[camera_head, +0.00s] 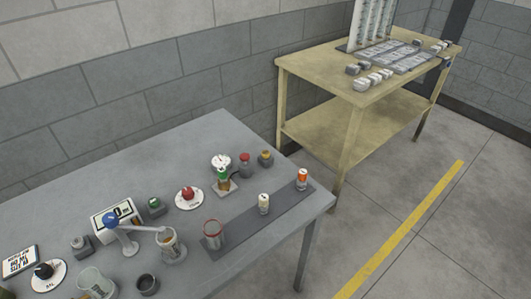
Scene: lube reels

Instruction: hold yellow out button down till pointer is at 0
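A small dark grey block with a yellow-orange button (265,158) on top stands near the back right edge of the grey table. A similar block with a red button (245,163) is just left of it. Left of that, a round white dial (221,161) stands behind a small green-and-orange item (223,178). The dial's pointer and its numbers are too small to read. I cannot tell whether the yellow button is pressed. Neither of my grippers is in view, and nothing is seen touching the buttons.
On the grey table (225,133) are a white plate with a red knob (189,197), a green button block (155,206), a blue-topped dispenser (113,222), a glass (213,234) and small bottles on a dark mat. A yellow table (310,72) stands behind right. The grey table's back part is clear.

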